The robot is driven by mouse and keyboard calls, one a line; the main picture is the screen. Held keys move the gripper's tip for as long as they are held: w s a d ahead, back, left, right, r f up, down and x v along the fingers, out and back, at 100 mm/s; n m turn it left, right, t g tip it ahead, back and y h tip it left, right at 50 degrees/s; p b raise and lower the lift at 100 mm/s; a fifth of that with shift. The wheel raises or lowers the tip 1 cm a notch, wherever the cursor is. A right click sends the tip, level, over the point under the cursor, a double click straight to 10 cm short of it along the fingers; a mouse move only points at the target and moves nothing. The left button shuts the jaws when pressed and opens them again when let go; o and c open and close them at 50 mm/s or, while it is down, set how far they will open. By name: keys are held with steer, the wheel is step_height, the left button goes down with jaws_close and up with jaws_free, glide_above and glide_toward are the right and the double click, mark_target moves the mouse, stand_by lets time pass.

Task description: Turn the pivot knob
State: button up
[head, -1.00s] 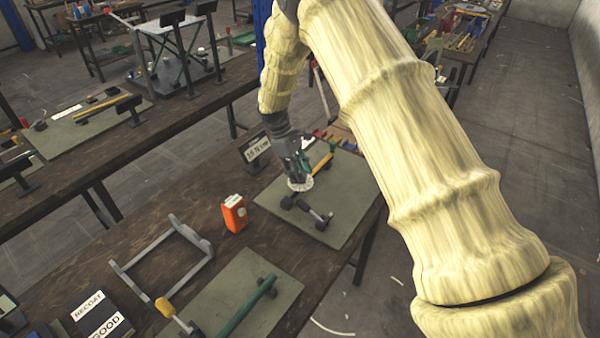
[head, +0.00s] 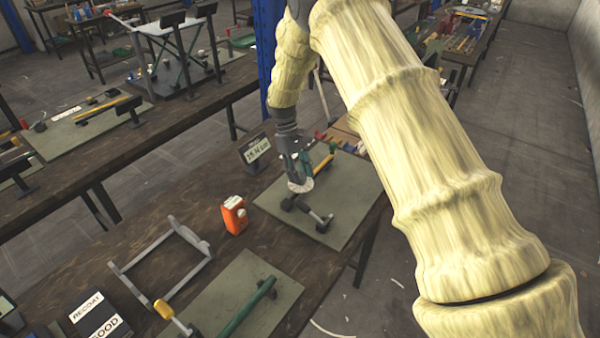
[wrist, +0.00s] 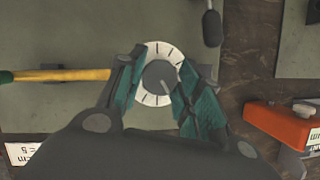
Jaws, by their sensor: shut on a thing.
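The pivot knob (wrist: 160,76) is a round grey knob with a pale pointer line, in the middle of a white dial (wrist: 151,98) with dark tick marks. In the wrist view my gripper (wrist: 158,84) has one teal-padded finger on each side of the knob and is shut on it. The fingers hide the dial's left and right edges. In the head view my gripper (head: 299,172) points down over the green mat (head: 345,205), and the white dial (head: 300,186) shows just below its fingertips. The knob itself is hidden there.
A yellow-handled lever (wrist: 75,75) lies left of the dial in the wrist view. A dark-ended handle (head: 322,220) is close by on the mat. A small display sign (head: 256,150) stands behind. An orange box (head: 235,215) and grey frame (head: 160,258) stand on the bench.

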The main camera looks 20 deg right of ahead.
steer(key=shift+w+r, duration=0.2)
steer(key=shift+w, duration=0.05)
steer(key=o, duration=0.9)
steer(key=shift+c, duration=0.2)
steer(key=shift+o, duration=0.8)
steer(key=shift+s+f, duration=0.1)
steer(key=shift+s, duration=0.05)
steer(key=v, duration=1.2)
